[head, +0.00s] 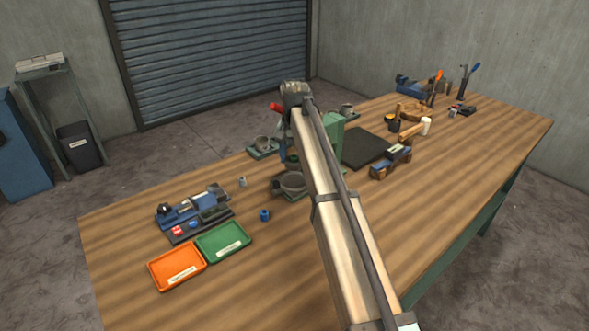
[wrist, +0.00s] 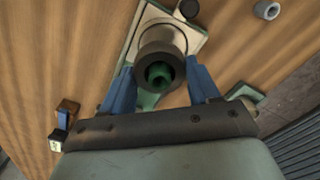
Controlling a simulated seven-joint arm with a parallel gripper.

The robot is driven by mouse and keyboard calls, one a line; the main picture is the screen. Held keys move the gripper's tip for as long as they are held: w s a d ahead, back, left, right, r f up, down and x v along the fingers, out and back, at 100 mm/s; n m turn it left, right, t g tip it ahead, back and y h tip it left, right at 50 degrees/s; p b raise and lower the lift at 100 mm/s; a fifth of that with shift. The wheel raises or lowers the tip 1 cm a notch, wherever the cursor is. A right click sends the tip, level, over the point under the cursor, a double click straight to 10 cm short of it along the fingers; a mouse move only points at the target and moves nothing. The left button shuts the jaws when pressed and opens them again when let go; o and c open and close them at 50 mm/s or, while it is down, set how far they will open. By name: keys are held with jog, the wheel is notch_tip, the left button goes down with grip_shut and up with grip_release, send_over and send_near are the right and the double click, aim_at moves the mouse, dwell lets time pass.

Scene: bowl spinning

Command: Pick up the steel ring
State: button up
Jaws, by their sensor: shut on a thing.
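My gripper (wrist: 160,80) has its blue fingers on both sides of a dark grey hollow ring (wrist: 160,54), which looks like the steel ring, and is shut on it. A green round piece (wrist: 159,75) shows through the ring's opening; I cannot tell whether it is touching. A pale plate (wrist: 197,38) lies below the ring. The held ring is not clear there.
A small grey hollow cylinder (head: 242,181) and a blue one (head: 265,215) stand on the wooden table (head: 330,270). Orange (head: 177,268) and green (head: 223,242) trays lie front left. A dark mat (head: 367,148), blue-grey tool (head: 391,162) and several tools stand right of the arm.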

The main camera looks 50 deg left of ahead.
notch_tip(320, 180, up, 20)
jog(key=s+a+f+n, duration=0.15)
jog(key=s+f, duration=0.25)
jog(key=s, duration=0.5)
jog(key=s+a+f+n, duration=0.1)
jog(key=s+a+f, duration=0.15)
jog(key=s, duration=0.55)
jog(key=s+d+f+m, duration=0.2)
jog(key=s+d+f, duration=0.7)
jog(key=f, duration=0.5)
jog(key=shift+s+d, duration=0.25)
jog(key=shift+s, duration=1.1)
jog(key=shift+f+m, duration=0.15)
jog(key=shift+m, duration=0.1)
jog(key=shift+f, duration=3.4)
jog(key=shift+f, duration=0.25)
